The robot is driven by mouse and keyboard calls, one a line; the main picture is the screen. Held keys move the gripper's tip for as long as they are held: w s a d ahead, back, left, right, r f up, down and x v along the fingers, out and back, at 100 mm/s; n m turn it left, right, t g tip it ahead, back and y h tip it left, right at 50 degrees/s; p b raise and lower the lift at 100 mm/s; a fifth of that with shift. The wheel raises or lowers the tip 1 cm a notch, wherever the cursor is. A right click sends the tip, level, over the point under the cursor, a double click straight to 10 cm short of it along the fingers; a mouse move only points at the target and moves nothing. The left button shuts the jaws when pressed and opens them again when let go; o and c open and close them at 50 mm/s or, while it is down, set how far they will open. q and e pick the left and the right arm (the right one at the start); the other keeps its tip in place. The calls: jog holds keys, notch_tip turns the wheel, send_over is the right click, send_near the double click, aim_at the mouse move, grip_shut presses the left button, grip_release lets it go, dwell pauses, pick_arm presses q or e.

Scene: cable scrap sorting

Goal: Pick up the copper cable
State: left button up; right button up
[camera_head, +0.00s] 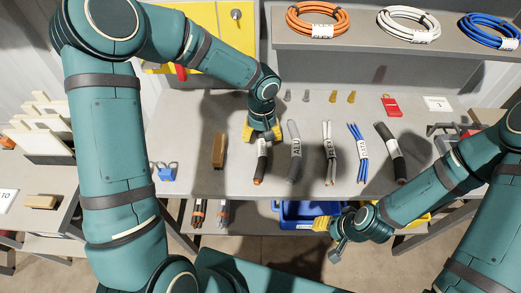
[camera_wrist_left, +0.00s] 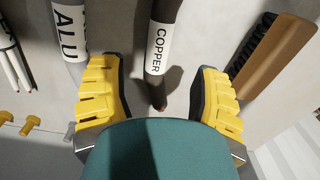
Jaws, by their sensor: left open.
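The copper cable (camera_head: 261,163) is a short dark piece with a white label and an orange tip, lying on the grey table. In the left wrist view the cable (camera_wrist_left: 158,75) shows its label "COPPER", and one end lies between my fingers in the picture. My left gripper (camera_head: 262,132) is over the far end of the cable in the head view. In the left wrist view its yellow fingers (camera_wrist_left: 162,98) are apart on either side of the cable, with space on both sides. My right gripper (camera_head: 321,224) is low in front of the table, away from the cable; its jaw gap is unclear.
A grey ALU cable (camera_head: 294,155) lies close on the right, a brown brush (camera_head: 219,151) on the left. White cables (camera_head: 329,155), blue cables (camera_head: 358,155) and a black cable (camera_head: 391,155) lie farther right. A blue bin (camera_head: 290,211) stands below the table.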

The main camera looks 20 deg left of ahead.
aim_at(262, 147)
pick_arm(q)
jog(key=shift+d+f+b, duration=0.1)
jog(key=shift+f+b, duration=0.5)
jog(key=shift+f, duration=2.45)
grip_shut()
